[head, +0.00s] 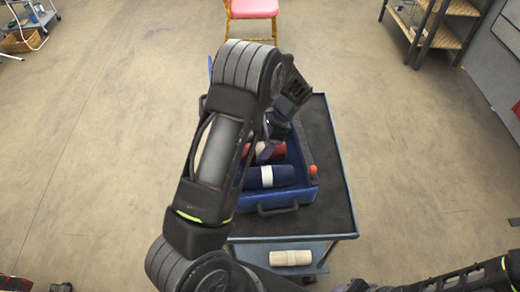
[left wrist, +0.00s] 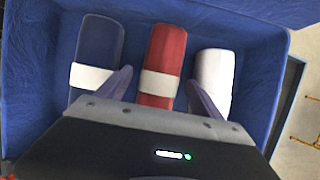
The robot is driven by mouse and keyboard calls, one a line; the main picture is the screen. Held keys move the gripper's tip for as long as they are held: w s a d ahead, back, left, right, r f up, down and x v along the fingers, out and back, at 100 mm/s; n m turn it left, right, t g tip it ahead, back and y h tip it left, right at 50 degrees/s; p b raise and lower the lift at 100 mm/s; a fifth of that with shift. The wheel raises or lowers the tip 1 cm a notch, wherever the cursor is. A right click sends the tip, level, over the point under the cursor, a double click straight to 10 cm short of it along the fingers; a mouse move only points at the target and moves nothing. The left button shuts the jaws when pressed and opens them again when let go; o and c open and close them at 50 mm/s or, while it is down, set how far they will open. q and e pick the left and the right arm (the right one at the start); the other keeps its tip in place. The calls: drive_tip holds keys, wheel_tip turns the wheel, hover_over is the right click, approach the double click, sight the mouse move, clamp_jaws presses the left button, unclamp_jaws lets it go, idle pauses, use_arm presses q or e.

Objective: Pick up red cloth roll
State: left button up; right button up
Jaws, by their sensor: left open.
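The red cloth roll (left wrist: 167,48) with a white band lies in a blue crate (left wrist: 262,60), between a navy roll (left wrist: 100,42) and a white roll (left wrist: 214,72) in the left wrist view. In the head view the red roll (head: 277,151) is partly hidden by my left arm. My left gripper (left wrist: 160,90) is open, with one finger on each side of the red roll near its band. The fingers appear in the gaps beside the neighbouring rolls; contact cannot be told.
The crate (head: 308,194) stands on a dark-topped cart (head: 334,180). The navy roll (head: 279,175) lies near its front wall. A cream roll (head: 290,258) is on the cart's lower shelf.

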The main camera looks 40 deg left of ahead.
use_arm(q)
drive_tip(key=shift+s+a+f, duration=0.1)
drive_tip(key=shift+f, duration=0.25)
idle(0.3)
drive_tip(key=c, duration=1.5)
